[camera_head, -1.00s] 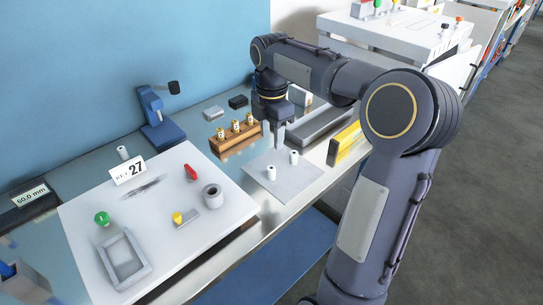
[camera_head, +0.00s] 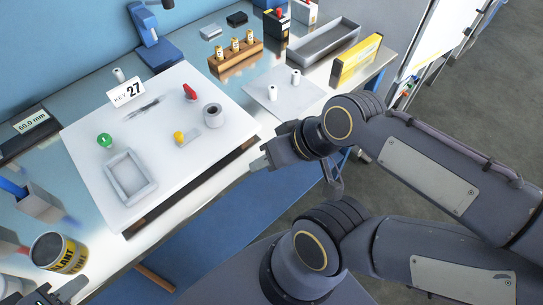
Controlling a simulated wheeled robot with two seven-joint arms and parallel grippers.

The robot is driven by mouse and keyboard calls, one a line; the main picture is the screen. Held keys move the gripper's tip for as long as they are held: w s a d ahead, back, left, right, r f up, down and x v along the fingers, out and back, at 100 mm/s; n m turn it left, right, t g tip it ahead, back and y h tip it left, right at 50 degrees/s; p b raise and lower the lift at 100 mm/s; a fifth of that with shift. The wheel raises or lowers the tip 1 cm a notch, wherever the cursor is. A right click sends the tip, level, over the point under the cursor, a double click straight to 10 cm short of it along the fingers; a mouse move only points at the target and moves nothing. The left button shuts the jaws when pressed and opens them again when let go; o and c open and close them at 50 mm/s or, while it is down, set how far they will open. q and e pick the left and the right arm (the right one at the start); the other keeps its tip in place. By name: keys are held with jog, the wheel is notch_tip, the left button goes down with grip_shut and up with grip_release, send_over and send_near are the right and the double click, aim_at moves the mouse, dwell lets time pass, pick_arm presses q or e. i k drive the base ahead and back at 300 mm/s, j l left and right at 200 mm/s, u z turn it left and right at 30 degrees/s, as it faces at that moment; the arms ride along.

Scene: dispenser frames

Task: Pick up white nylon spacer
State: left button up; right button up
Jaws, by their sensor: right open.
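Two small white cylinders, which look like white nylon spacers, stand upright on a thin pale plate (camera_head: 268,106) on the bench. The nearer spacer (camera_head: 273,91) stands at the plate's left and the farther spacer (camera_head: 296,77) toward its back. My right gripper (camera_head: 260,160) is open and empty, in front of the bench edge and nearer than the plate, apart from both spacers. My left gripper (camera_head: 62,292) shows only partly at the bottom left corner; its jaws cannot be made out.
A white board (camera_head: 165,100) carries a grey frame, knobs and a ring. A sealant can (camera_head: 60,252) stands at the lower left.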

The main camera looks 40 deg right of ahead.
aim_at(295, 74)
jog(key=z, duration=1.5)
jog(key=u, duration=0.45)
jog(key=l+u, duration=0.1)
jog(key=u, duration=0.4)
jog(key=l+u, duration=0.1)
jog(key=u, duration=0.35)
jog(key=l+u, duration=0.1)
jog(key=u, duration=0.35)
jog(key=l+u, duration=0.45)
jog(key=k+l+u, duration=0.2)
jog(key=l+u, duration=0.25)
jog(key=k+l+u, duration=0.2)
jog(key=l+u, duration=0.2)
jog(key=k+l+u, duration=0.15)
jog(key=k+l, duration=0.65)
jog(key=l, duration=0.1)
